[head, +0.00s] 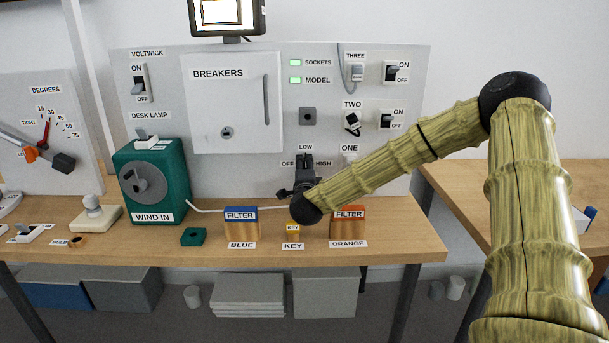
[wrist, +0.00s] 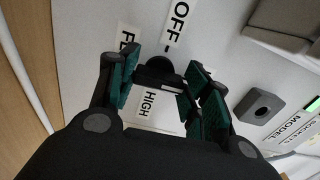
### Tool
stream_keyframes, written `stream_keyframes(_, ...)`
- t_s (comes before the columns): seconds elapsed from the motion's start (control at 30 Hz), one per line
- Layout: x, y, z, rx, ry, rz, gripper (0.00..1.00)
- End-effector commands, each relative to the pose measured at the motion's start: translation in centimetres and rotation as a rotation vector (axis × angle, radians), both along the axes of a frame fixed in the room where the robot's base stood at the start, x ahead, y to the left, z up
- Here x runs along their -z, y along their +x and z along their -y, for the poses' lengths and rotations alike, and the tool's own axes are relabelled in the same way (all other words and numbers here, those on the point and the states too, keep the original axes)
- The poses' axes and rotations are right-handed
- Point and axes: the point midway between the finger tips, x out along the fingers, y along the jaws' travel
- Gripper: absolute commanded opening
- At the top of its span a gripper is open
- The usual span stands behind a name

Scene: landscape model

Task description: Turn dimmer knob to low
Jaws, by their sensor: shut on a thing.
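The dimmer knob (wrist: 163,68) is black and sits on the grey wall panel, between the labels OFF (wrist: 178,22) and HIGH (wrist: 146,104) in the wrist view. My gripper (wrist: 160,78) is shut on it, with a teal-padded finger on each side. In the head view my gripper (head: 304,170) covers the knob, below the LOW label (head: 305,147). I cannot tell which way the pointer faces.
The breakers door (head: 238,105) is shut at upper left. A dark square socket (head: 308,116) sits above the dimmer labels.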

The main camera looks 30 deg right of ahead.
Motion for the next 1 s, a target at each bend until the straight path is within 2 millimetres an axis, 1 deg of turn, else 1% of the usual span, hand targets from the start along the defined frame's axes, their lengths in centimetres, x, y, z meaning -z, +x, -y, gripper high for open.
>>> stream_keyframes(0.03,0.22,-0.06,0.11,0.002,0.010,0.004,0.24)
stream_keyframes(0.57,0.14,-0.07,0.11,0.002,0.031,0.015,0.24)
stream_keyframes(0.6,0.14,-0.07,0.11,0.002,0.031,0.015,0.52)
stream_keyframes(0.67,0.14,-0.06,0.10,0.002,0.031,0.015,0.63)
stream_keyframes(0.7,0.13,-0.05,0.09,0.002,0.030,0.016,0.70)
stream_keyframes(1.0,0.05,-0.04,0.03,0.001,0.029,0.017,0.70)
